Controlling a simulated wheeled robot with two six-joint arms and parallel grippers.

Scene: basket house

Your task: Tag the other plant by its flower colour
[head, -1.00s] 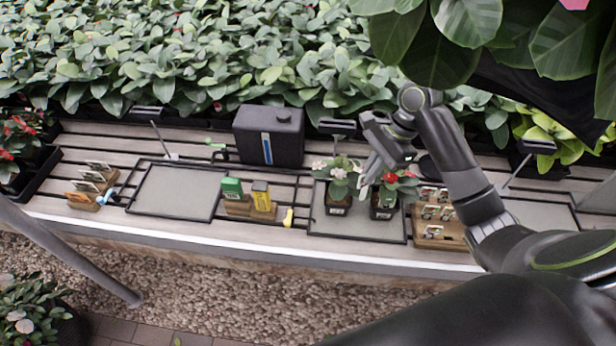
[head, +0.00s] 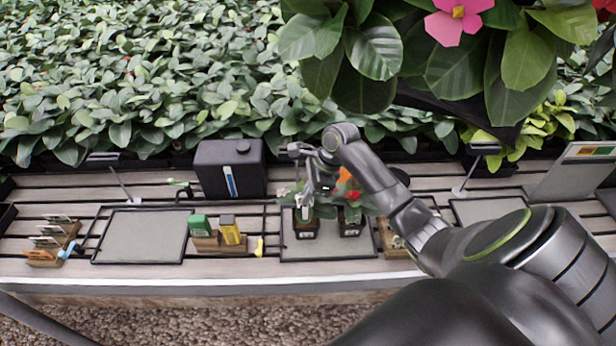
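Two small potted plants stand side by side on a grey tray (head: 352,249). The left plant (head: 305,227) showed pale pink-white flowers earlier; its top is now mostly covered by my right gripper (head: 308,205). The right plant (head: 351,224) has a red flower, with an orange patch above it that I cannot identify. My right gripper points down over the left plant. A small white piece shows at its tips, either a tag or a flower; I cannot tell which, or whether the fingers are closed. A wooden tag holder (head: 390,242) is mostly hidden by my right arm. My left gripper is out of view.
A wooden rack with several tags (head: 52,240) stands at the far left. An empty grey tray (head: 142,236), green box (head: 199,225), yellow box (head: 229,229) and black canister (head: 229,168) stand on the slatted bench. A hanging plant (head: 440,50) overhangs my arm.

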